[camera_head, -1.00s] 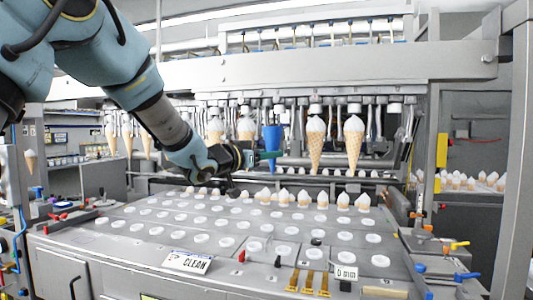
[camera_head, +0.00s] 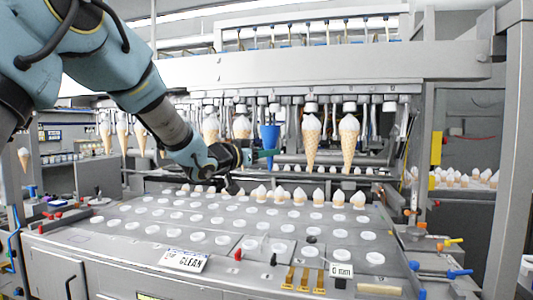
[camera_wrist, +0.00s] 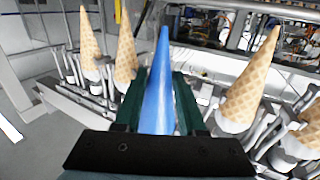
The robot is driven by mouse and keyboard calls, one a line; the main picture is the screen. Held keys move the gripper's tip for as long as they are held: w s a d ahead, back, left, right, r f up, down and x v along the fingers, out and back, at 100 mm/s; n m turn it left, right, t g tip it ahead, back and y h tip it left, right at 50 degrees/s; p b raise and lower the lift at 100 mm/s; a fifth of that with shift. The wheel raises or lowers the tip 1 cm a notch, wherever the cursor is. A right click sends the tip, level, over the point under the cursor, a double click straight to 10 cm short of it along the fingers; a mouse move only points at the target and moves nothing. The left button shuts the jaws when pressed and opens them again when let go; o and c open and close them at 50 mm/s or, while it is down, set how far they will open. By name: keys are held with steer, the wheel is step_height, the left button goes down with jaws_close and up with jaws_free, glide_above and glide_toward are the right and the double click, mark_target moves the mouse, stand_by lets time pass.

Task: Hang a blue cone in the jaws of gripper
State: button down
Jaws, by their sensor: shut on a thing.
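The blue cone (camera_head: 270,138) is held upright, wide end up, at the tip of my gripper (camera_head: 264,153). In the wrist view the blue cone (camera_wrist: 158,95) lies between the two green fingers of my gripper (camera_wrist: 159,100), which are shut on it. In the head view the cone stands in the row below the machine's hanging jaws (camera_head: 271,108), between waffle cones. Its top is close under the jaws there; I cannot tell whether it touches them.
Waffle cones with white tops hang on both sides, one at the left (camera_head: 242,127) and two at the right, the nearer one here (camera_head: 311,142). A grey table with white round holes (camera_head: 160,225) lies below. Small cones (camera_head: 299,196) stand along its back edge.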

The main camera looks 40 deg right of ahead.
steer(key=shift+w+d+p, duration=0.35)
steer(key=shift+w+d, duration=0.15)
steer(key=shift+d, duration=0.25)
steer(key=shift+w+d+p, duration=0.3)
steer(key=shift+w+d, duration=0.15)
steer(key=shift+d, duration=0.25)
steer(key=shift+d, duration=0.1)
steer(key=shift+w+d+p, duration=0.5)
steer(key=shift+w+d, duration=0.05)
steer(key=shift+d, duration=0.25)
steer(key=shift+w+d+p, duration=0.5)
steer(key=shift+d, duration=0.25)
steer(key=shift+f+b, duration=0.45)
steer(key=shift+f, duration=0.15)
stand_by(1.1)
steer(key=shift+c, duration=0.5)
jaws_free()
